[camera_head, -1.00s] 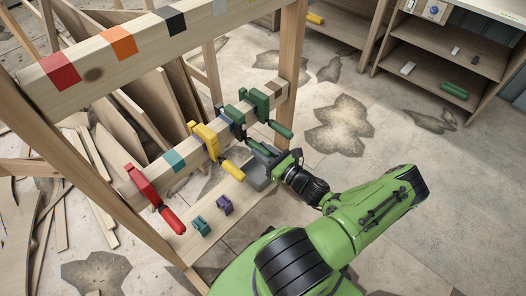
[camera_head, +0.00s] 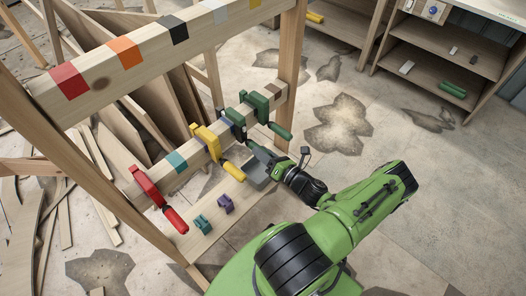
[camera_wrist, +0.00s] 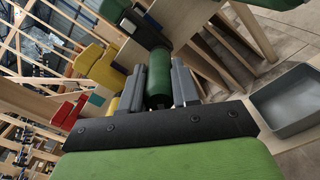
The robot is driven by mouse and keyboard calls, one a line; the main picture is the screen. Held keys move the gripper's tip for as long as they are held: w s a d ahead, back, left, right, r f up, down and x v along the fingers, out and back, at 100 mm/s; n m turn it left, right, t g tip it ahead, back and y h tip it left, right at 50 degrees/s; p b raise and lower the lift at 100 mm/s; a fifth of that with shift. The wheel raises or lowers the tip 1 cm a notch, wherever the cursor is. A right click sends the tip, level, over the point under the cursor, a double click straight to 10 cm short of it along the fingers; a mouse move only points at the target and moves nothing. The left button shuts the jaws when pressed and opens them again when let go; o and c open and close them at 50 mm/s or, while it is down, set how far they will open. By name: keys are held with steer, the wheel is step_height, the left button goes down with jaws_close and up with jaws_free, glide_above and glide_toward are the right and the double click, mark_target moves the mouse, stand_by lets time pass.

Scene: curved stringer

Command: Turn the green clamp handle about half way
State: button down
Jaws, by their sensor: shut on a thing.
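Two dark green clamps sit side by side on the lower wooden beam in the head view. The right one (camera_head: 257,103) has its green handle (camera_head: 281,131) free, pointing down and right. The left one (camera_head: 235,119) is partly hidden behind my gripper (camera_head: 256,150). In the wrist view, the green handle (camera_wrist: 158,78) of the left clamp lies between the two grey fingers of my gripper (camera_wrist: 165,88), which is shut on it. My gripper reaches in from the right, roughly in line with the handle.
A yellow clamp (camera_head: 207,141) and a red clamp (camera_head: 146,185) sit left along the beam. A grey bin (camera_head: 259,178) is below my gripper, near a purple block (camera_head: 225,204) and a teal block (camera_head: 202,224). The right post (camera_head: 291,50) stands close. Floor to the right is open.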

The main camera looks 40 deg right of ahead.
steer(key=m, duration=0.5)
steer(key=shift+m, duration=2.4)
steer(key=c, duration=0.8)
jaws_free()
steer(key=s, duration=0.5)
steer(key=s+p, duration=0.1)
steer(key=s, duration=0.4)
steer(key=s+p, duration=0.1)
steer(key=s, duration=0.4)
steer(key=shift+s+d, duration=0.25)
steer(key=shift+s, duration=0.15)
steer(key=shift+w, duration=0.1)
